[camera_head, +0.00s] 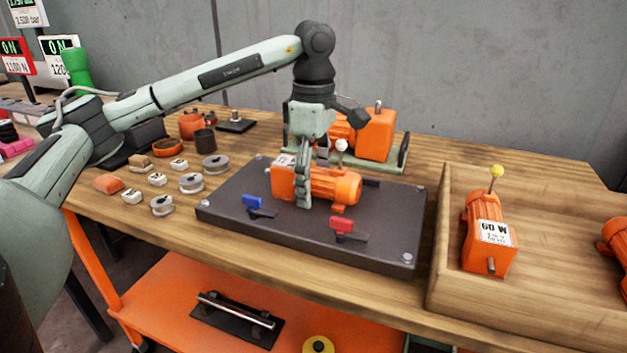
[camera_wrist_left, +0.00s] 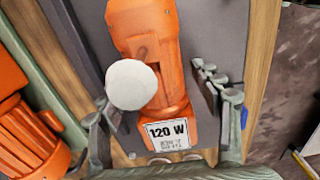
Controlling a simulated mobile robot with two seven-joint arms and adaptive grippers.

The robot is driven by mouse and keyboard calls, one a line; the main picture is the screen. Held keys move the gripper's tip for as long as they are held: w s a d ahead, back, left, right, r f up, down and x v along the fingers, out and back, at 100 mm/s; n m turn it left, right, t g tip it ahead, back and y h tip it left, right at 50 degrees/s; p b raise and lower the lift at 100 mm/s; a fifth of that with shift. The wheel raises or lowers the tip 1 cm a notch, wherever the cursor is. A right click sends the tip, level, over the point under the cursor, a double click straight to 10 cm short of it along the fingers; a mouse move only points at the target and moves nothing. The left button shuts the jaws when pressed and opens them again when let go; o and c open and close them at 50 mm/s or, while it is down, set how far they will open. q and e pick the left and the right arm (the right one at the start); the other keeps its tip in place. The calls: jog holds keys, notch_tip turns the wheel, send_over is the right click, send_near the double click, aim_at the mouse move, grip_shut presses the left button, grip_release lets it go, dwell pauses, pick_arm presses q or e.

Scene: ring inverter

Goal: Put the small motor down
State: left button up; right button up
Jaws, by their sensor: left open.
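An orange motor (camera_head: 335,186) with a white ball knob lies on the dark base plate (camera_head: 225,205). In the left wrist view this motor (camera_wrist_left: 165,75) carries a label reading 120 W. My left gripper (camera_head: 304,190) is over it from above. The wrist view shows the open fingers (camera_wrist_left: 160,110) on either side of the motor, with gaps between them and its body. Another orange motor (camera_head: 482,225), labelled 60 W and with a yellow ball knob, stands in the wooden tray (camera_head: 437,270). My right gripper is not in view.
Blue (camera_head: 253,203) and red (camera_head: 343,225) clamp levers sit on the plate's front. A larger orange machine (camera_head: 375,135) stands behind it. Several pulleys (camera_head: 191,183) and small weights lie left of the plate. A third orange motor (camera_head: 615,240) is partly cut off at right.

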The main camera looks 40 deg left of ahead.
aim_at(314, 168)
pick_arm(q)
jog(key=shift+r, duration=0.15)
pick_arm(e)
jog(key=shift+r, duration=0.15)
pick_arm(q)
jog(key=shift+r, duration=0.35)
notch_tip(314, 168, up, 7)
jog(key=shift+r+p, duration=0.1)
jog(key=shift+p, duration=0.2)
notch_tip(314, 168, up, 3)
jog(key=shift+f+p, duration=0.1)
jog(key=shift+p, duration=0.6)
jog(key=shift+r, duration=0.65)
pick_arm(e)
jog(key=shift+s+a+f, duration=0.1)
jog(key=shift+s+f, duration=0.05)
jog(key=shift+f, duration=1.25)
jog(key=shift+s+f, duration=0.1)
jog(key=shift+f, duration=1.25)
